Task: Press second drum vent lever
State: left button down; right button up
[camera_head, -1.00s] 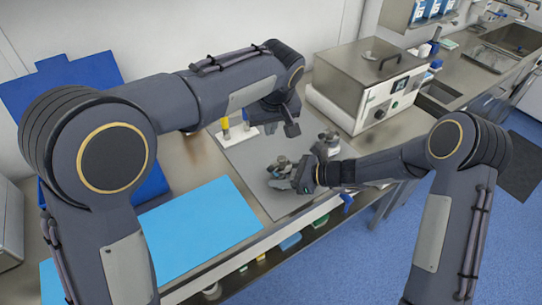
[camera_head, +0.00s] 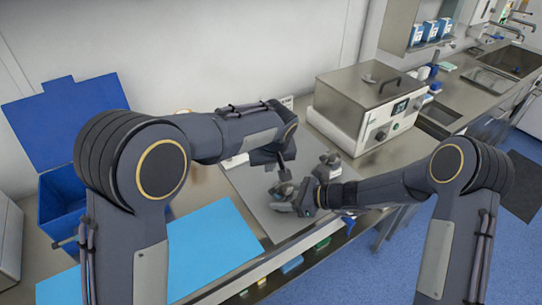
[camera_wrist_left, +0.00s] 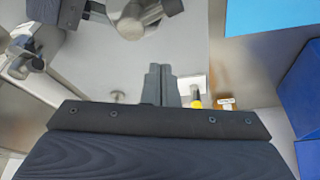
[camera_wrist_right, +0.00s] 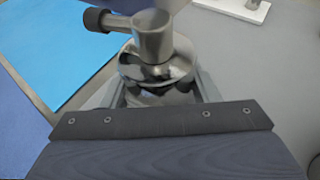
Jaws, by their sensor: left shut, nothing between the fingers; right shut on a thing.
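A metal drum-like fitting with a side lever ending in a black knob (camera_wrist_right: 150,45) is held by my right gripper (camera_wrist_right: 155,95), which is shut on it; it also shows at the top of the left wrist view (camera_wrist_left: 140,18). In the head view, my right gripper (camera_head: 300,195) holds this fitting (camera_head: 283,192) low over the grey mat. A second, similar metal fitting (camera_head: 328,163) stands behind it; it also shows in the left wrist view (camera_wrist_left: 30,50). My left gripper (camera_wrist_left: 160,82) is shut and empty, pointing down near the held fitting; its tips (camera_head: 287,178) appear just above it.
The grey mat (camera_head: 255,190) lies on a steel table. A white block (camera_wrist_left: 192,85) with a yellow-tipped item is beside the left fingers. A blue sheet (camera_head: 205,245) and blue bin (camera_head: 62,205) are at left. A steel box appliance (camera_head: 365,105) stands behind right.

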aim_at(277, 188)
pick_arm(q)
jog(key=shift+s+d+f, duration=0.15)
jog(key=shift+s+f, duration=0.1)
jog(key=shift+s, duration=0.3)
jog(key=shift+s+d+f, duration=0.2)
jog(key=shift+s+f, duration=0.1)
jog(key=shift+s, duration=0.3)
jog(key=shift+s+d+f, duration=0.15)
jog(key=shift+s+f, duration=0.1)
jog(key=shift+s, duration=0.3)
